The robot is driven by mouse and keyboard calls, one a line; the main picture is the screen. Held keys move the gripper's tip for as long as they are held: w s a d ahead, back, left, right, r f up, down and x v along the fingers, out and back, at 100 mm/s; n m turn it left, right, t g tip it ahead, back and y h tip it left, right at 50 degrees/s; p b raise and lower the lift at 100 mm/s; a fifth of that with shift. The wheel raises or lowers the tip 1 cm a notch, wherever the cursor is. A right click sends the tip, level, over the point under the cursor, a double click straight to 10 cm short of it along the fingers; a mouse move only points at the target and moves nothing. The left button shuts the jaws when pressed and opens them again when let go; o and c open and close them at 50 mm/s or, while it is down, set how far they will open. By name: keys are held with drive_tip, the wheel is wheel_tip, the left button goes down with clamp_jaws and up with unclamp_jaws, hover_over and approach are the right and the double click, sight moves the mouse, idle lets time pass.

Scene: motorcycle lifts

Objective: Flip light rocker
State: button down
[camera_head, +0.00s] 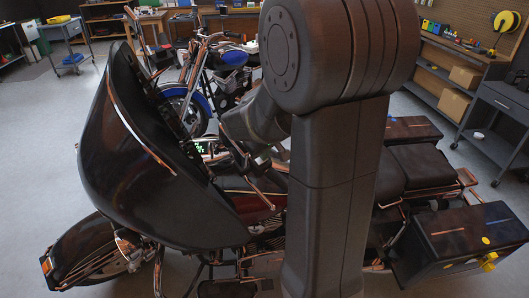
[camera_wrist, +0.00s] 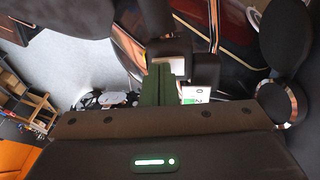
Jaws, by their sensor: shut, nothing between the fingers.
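The motorcycle in front of me has a large black fairing (camera_head: 130,150) at the left in the head view. A small panel with green marks (camera_head: 200,148) shows behind the fairing. In the wrist view, my gripper (camera_wrist: 166,70) is shut and empty, its dark green fingers together. Their tips are close to a dark block-shaped handlebar control (camera_wrist: 205,70); whether they touch cannot be told. A white panel with green marks (camera_wrist: 194,94) lies just right of the fingers. I cannot single out the light rocker. My arm hides the motorcycle's middle in the head view.
A blue motorcycle (camera_head: 232,58) stands behind. A saddlebag (camera_head: 465,240) and the black seat (camera_head: 425,165) are at the right. A grey cart (camera_head: 500,110) stands at the far right. Open grey floor (camera_head: 45,130) lies at the left. A round mirror (camera_wrist: 277,103) is right of my fingers.

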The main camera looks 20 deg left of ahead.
drive_tip(key=shift+w+d+f+b, duration=0.2)
drive_tip(key=shift+f+b, duration=0.3)
drive_tip(key=shift+b, duration=0.3)
drive_tip(key=shift+s+r, duration=0.1)
drive_tip(key=shift+r, duration=0.05)
drive_tip(key=shift+s, duration=0.1)
drive_tip(key=shift+s+a+f, duration=0.1)
drive_tip(key=shift+s+f, duration=0.1)
drive_tip(key=shift+f, duration=0.1)
drive_tip(key=shift+s+a, duration=0.1)
drive_tip(key=shift+s, duration=0.15)
drive_tip(key=shift+s+a, duration=0.1)
drive_tip(key=shift+s, duration=0.05)
